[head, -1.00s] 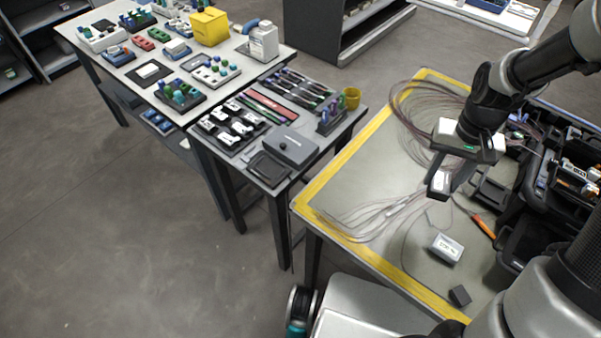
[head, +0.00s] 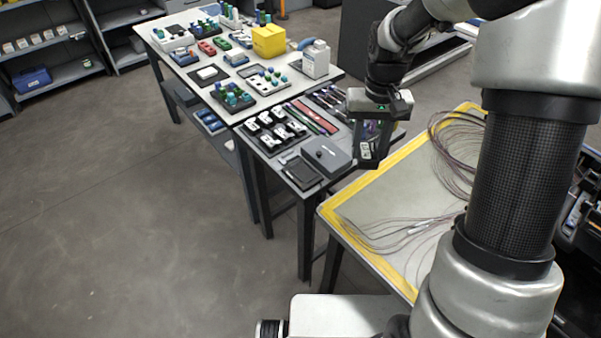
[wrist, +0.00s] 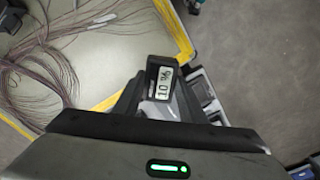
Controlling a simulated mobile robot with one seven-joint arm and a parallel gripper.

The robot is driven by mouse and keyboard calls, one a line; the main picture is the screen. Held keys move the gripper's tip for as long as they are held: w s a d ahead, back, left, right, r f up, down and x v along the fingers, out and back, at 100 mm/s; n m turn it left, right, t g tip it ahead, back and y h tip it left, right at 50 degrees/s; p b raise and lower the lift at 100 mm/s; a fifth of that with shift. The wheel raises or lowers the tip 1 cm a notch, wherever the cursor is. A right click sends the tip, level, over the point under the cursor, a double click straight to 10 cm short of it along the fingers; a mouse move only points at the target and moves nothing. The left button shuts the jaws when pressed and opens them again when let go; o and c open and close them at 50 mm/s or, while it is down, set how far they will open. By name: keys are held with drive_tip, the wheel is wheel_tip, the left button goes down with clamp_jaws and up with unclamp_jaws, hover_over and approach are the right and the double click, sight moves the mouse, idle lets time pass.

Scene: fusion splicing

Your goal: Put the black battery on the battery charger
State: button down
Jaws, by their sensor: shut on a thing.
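My gripper (head: 369,150) is shut on the black battery. It hangs near the right edge of the small grey side table. In the head view the fingers and arm hide much of the battery. In the wrist view the battery (wrist: 162,82) shows between the fingertips, with a pale label bearing dark digits. I cannot tell for sure which is the battery charger.
The side table also holds red and dark strip tools (head: 312,117). The yellow-edged table (head: 385,205) at right holds loose fibre loops. Floor is clear at left.

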idle(0.3)
drive_tip(key=s+f, duration=0.4)
drive_tip(key=f, duration=0.1)
drive_tip(key=shift+s+f, duration=0.3)
